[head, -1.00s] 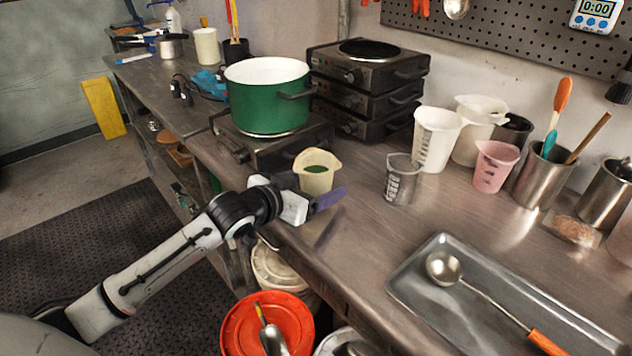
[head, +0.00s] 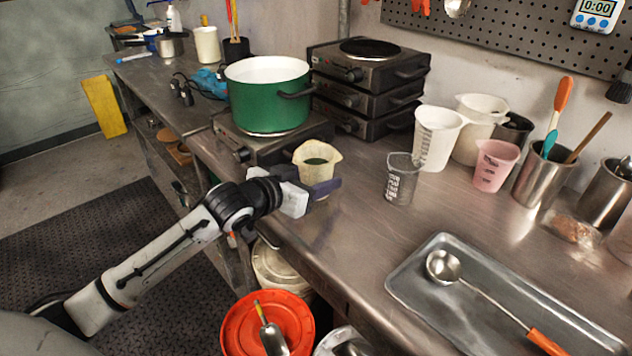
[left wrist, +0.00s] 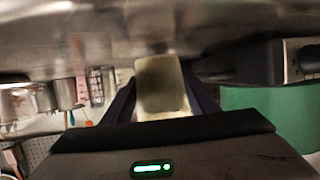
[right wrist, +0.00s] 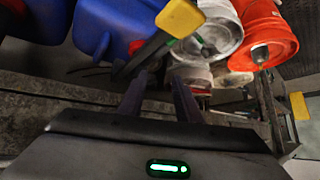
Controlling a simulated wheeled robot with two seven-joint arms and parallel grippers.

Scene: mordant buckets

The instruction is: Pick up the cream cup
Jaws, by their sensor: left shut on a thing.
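The cream cup (head: 317,160) is upright with dark green contents, at the near left part of the steel bench in the head view. My left gripper (head: 320,181) is shut on its lower body, one dark finger showing in front. The cup seems slightly above the bench; the gap is hard to judge. In the left wrist view the cup (left wrist: 161,85) sits between both fingers. My right gripper (right wrist: 160,90) shows only in the right wrist view, its fingers apart with nothing visibly held, away from the cup.
A green pot (head: 268,98) on a hot plate stands behind the cup. A clear beaker (head: 402,180), a white measuring cup (head: 436,140) and a pink cup (head: 494,166) stand to the right. A metal tray (head: 405,285) holds a ladle. Bench between cup and tray is clear.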

